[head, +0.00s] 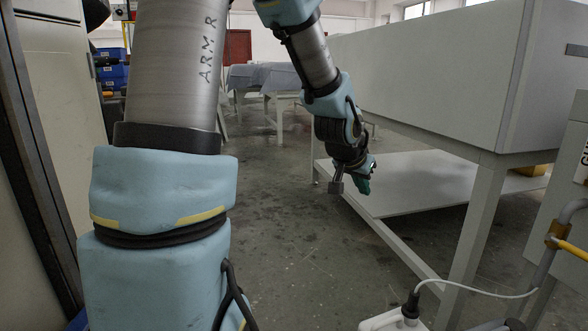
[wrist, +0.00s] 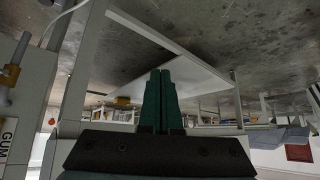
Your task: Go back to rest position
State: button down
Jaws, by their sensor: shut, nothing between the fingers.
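My arm rises on the left of the head view and bends over to the right, with its end hanging down near the middle. My gripper (head: 365,186) is small in the head view, above the grey floor and just in front of the white table's lower shelf. In the wrist view my gripper (wrist: 160,75) shows two green fingers side by side and touching. It is shut and nothing shows between the fingers.
A large white table (head: 420,75) with a lower shelf (head: 410,180) stands on the right. A grey cabinet (head: 45,130) is close on the left. A yellow-handled machine part (head: 572,240) and a cable are at the lower right. The floor (head: 310,250) between is clear.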

jog(key=s+a+f+n+g+y, duration=0.25)
jog(key=s+a, duration=0.35)
jog(key=a, duration=0.5)
jog(key=s+a+f+n+g+y, duration=0.2)
jog(key=s+a+f+n, duration=0.15)
jog(key=s+a, duration=0.6)
notch_tip(320, 180, up, 38)
jog(key=w+a+p, duration=0.2)
jog(key=p, duration=3.6)
jog(key=shift+a+n, duration=0.35)
jog(key=shift+n, duration=0.05)
jog(key=shift+r, duration=0.1)
